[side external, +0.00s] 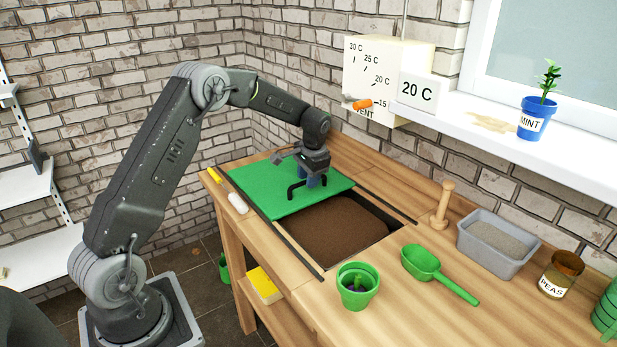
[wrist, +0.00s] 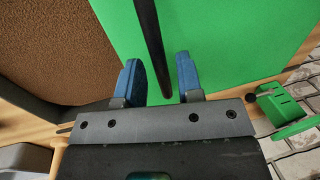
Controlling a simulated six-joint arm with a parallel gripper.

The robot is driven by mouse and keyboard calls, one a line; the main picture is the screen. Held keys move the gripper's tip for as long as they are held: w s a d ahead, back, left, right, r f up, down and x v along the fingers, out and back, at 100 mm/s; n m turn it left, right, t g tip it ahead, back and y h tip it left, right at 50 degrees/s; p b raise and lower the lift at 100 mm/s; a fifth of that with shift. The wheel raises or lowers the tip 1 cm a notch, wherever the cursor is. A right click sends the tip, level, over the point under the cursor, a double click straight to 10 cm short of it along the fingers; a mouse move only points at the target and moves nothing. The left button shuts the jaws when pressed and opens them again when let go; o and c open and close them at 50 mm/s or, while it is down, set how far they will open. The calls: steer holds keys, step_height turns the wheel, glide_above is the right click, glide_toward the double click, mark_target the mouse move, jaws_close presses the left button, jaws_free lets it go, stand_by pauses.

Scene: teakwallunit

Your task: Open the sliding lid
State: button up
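The green sliding lid (side external: 245,188) lies flat in the bench top, over the far-left part of a soil-filled opening (side external: 335,228). Brown soil shows in the uncovered part. A black bar handle (side external: 291,192) stands on the lid near its soil-side edge. My gripper (side external: 314,182) is low over the lid at the handle. In the wrist view, the blue fingers (wrist: 160,80) are apart, with the black handle (wrist: 150,35) running between them. Gaps show between the bar and the fingers. The lid (wrist: 230,40) fills the right side of that view and soil (wrist: 60,45) the left.
Dark rails (side external: 297,250) border the opening. A green pot (side external: 357,287), a green scoop (side external: 424,264), a wooden dibber (side external: 442,205) and a grey tray (side external: 496,246) stand to the right. A white-handled tool (side external: 238,203) lies by the left edge. A wall-mounted vent box (side external: 372,75) hangs behind.

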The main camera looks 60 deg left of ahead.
steer(key=shift+o, duration=0.5)
step_height(320, 180, up, 14)
steer(key=d, duration=0.2)
steer(key=shift+d+f, duration=0.25)
steer(key=shift+d, duration=0.1)
steer(key=s+d+r+t, duration=0.3)
steer(key=s+d+r, duration=0.5)
steer(key=s+d, duration=0.55)
steer(key=s+d+f+t+h, duration=0.1)
steer(key=s+d+f, duration=0.1)
steer(key=s, duration=0.6)
steer(key=s+d+f+t+h, duration=0.1)
steer(key=s+d, duration=0.3)
steer(key=s, duration=0.4)
steer(key=shift+d+f+t, duration=0.2)
steer(key=shift+f+t, duration=0.1)
steer(key=shift+f, duration=0.35)
